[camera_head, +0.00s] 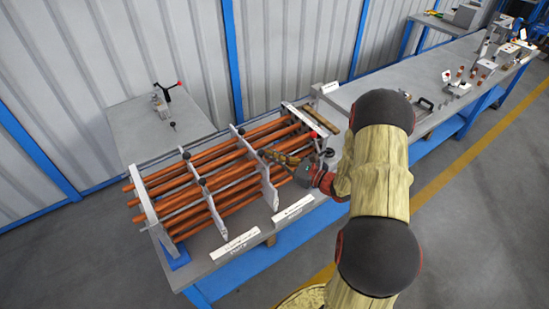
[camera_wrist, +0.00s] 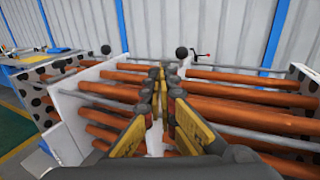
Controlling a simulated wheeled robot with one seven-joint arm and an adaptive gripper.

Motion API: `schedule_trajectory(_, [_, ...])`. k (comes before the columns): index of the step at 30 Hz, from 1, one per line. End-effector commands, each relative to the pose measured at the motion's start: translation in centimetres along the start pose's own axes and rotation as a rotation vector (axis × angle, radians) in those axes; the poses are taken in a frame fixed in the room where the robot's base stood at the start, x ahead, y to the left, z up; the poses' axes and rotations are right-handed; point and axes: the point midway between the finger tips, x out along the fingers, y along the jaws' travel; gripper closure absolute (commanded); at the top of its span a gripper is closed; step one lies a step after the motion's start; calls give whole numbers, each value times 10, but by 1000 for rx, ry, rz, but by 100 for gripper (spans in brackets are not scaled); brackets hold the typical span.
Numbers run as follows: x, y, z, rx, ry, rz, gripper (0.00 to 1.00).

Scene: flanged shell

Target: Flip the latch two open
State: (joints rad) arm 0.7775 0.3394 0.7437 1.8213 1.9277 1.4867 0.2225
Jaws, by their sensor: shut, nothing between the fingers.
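A bundle of copper-coloured tubes (camera_head: 205,180) runs through pale upright plates on a grey bench; it also fills the wrist view (camera_wrist: 240,85). Small black knobs show on the plates, one on the middle plate (camera_head: 241,130) and one on the near-left plate (camera_head: 202,181). In the wrist view a black knob (camera_wrist: 106,49) stands left of my fingers, and another (camera_wrist: 182,52) just right of the fingertips. I cannot tell which is latch two. My gripper (camera_head: 268,155) has yellow fingers, shut and empty, among the tubes; they also show in the wrist view (camera_wrist: 163,82).
White labels (camera_head: 234,246) lie along the bench front, too small to read. A small side table (camera_head: 130,125) with a black-handled fixture (camera_head: 162,103) stands behind left. A long bench (camera_head: 440,55) with parts stands at the right. A ribbed wall (camera_head: 165,45) is behind.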

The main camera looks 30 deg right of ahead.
Motion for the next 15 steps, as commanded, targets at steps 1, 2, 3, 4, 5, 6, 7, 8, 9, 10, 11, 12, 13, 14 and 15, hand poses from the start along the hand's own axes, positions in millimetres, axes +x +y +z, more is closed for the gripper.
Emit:
schedule_trajectory(1, [0,0,0,0,0,0,100])
schedule_trajectory(2, [0,0,0,0,0,0,100])
schedule_trajectory(3, [0,0,0,0,0,0,100])
schedule_trajectory(4, [0,0,0,0,0,0,100])
schedule_trajectory(5, [2,-1,0,-1,0,1,100])
schedule_trajectory(6, [4,-2,0,-1,0,1,100])
schedule_trajectory(7, [7,-3,-1,-2,0,2,100])
schedule_trajectory(8, [11,-4,-1,-2,1,2,100])
schedule_trajectory(9, [17,-7,-1,-4,1,3,100])
schedule_trajectory(10, [22,-8,-1,-4,1,3,100])
schedule_trajectory(11, [26,-10,-1,-3,0,3,100])
schedule_trajectory(12, [30,-12,-1,-2,0,2,100])
schedule_trajectory(13, [32,-13,-1,-2,0,2,100])
schedule_trajectory(14, [34,-14,0,-2,0,2,100])
schedule_trajectory(15, [34,-14,0,-1,0,1,100])
